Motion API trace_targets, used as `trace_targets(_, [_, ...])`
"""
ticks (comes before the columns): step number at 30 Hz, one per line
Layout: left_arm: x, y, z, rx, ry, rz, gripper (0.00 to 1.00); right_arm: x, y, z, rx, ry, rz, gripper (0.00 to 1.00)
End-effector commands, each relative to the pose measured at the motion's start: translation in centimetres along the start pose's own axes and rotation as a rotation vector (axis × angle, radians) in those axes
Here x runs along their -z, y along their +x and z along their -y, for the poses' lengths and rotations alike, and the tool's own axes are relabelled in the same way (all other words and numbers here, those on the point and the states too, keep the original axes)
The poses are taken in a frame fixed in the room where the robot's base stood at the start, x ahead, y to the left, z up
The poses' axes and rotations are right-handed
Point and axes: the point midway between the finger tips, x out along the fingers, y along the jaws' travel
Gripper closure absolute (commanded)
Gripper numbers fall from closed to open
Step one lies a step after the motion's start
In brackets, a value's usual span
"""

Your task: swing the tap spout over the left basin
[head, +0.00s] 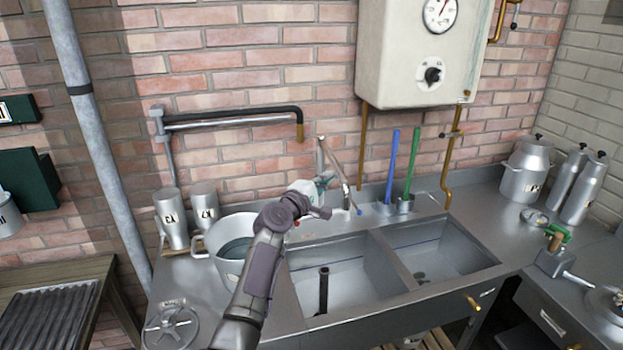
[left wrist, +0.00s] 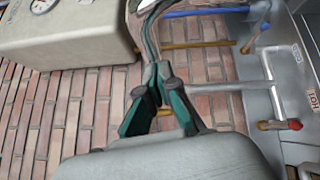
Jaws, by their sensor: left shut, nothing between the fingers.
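The metal tap (head: 342,180) rises from the deck behind the twin sink, its slanting spout running down to the right. Its end is close to the back of the divider, and I cannot tell which basin it is over. The left basin (head: 345,280) and the right basin (head: 440,252) are open. My left gripper (head: 326,187) is shut and empty, just left of the tap; touching or apart is unclear. In the left wrist view its fingers (left wrist: 158,78) are together, left of a grey pipe (left wrist: 250,86) and a red knob (left wrist: 294,124). My right gripper is not in view.
A large pot (head: 232,250) stands left of the sink, partly behind my arm. A jointed wall pipe (head: 230,119) hangs above it. Blue (head: 389,165) and green (head: 413,162) handles stand right of the tap. A white boiler (head: 405,60) hangs above.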

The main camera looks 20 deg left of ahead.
Motion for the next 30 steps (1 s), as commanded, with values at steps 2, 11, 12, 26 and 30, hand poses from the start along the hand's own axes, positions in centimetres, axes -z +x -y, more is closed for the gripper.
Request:
trace_targets(2, [-0.8, 0.6, 0.1, -0.001, -0.002, 0.002, 1.00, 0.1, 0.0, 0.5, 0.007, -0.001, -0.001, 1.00])
trace_targets(11, [-1.9, 1.7, 0.4, -0.001, -0.001, 0.000, 1.00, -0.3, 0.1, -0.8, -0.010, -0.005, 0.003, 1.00])
trace_targets(12, [-2.0, 1.8, 0.5, -0.001, -0.001, 0.000, 1.00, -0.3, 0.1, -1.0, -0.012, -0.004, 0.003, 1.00])
trace_targets(26, [-2.1, 1.8, 0.5, -0.001, -0.001, 0.001, 1.00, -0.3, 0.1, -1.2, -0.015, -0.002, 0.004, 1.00])
trace_targets(30, [-2.0, 1.8, 0.7, 0.000, -0.001, 0.001, 1.00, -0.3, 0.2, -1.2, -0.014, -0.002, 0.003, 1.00])
